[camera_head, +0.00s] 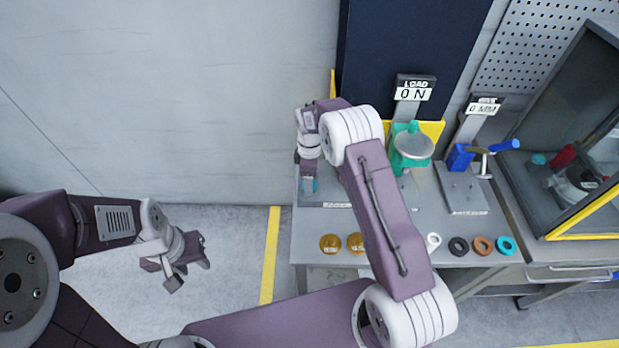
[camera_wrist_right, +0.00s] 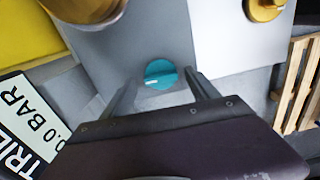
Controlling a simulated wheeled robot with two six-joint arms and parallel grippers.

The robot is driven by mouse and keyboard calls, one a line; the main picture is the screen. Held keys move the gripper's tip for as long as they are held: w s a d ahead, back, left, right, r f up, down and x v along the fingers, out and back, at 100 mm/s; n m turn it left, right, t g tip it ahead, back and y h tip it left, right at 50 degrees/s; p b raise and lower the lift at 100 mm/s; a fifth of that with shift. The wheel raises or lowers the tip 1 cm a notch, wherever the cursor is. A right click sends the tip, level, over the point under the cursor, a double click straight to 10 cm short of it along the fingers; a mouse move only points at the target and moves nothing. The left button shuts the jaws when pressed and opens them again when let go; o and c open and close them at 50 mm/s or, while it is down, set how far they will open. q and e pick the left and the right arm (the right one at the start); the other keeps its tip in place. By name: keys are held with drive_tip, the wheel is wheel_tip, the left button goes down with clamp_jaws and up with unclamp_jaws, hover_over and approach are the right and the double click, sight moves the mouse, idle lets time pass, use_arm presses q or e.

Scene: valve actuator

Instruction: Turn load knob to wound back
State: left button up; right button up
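A round teal knob (camera_wrist_right: 160,74) with a pale pointer mark sits on a grey panel in the right wrist view. My right gripper (camera_wrist_right: 160,79) is open, its two fingers on either side of the knob with gaps visible; whether they reach its depth I cannot tell. In the head view this gripper (camera_head: 308,183) points down over the bench's left end. The LOAD sign (camera_head: 413,94) reads 0 N, above a teal device (camera_head: 409,146) with a pale round plate. I cannot tell which knob is the load knob. My left gripper (camera_head: 188,272) is open and empty above the floor.
The bench (camera_head: 462,256) carries brass discs (camera_head: 330,244) and several coloured rings (camera_head: 482,245) along its front. A blue-handled device (camera_head: 462,157) stands under a 0 MM sign (camera_head: 485,106). A yellow-framed cabinet (camera_head: 583,222) is at right. In the wrist view, a BAR sign (camera_wrist_right: 32,120) is at left.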

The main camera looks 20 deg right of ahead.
wheel_tip(320, 180, up, 9)
drive_tip(key=b, duration=0.1)
drive_tip(key=shift+b, duration=0.3)
drive_tip(key=shift+r, duration=0.1)
drive_tip(key=s+d+r+m+t, duration=0.1)
drive_tip(key=s+r+m, duration=0.1)
drive_tip(key=s+r, duration=0.65)
drive_tip(key=s+f+m, duration=0.4)
drive_tip(key=s+m, duration=0.2)
drive_tip(key=s, duration=0.2)
drive_tip(key=s+f+m, duration=0.5)
drive_tip(key=s+m, duration=0.1)
drive_tip(key=s, duration=0.2)
drive_tip(key=shift+d+m, duration=0.3)
drive_tip(key=shift+d, duration=0.1)
drive_tip(key=shift+s, duration=0.2)
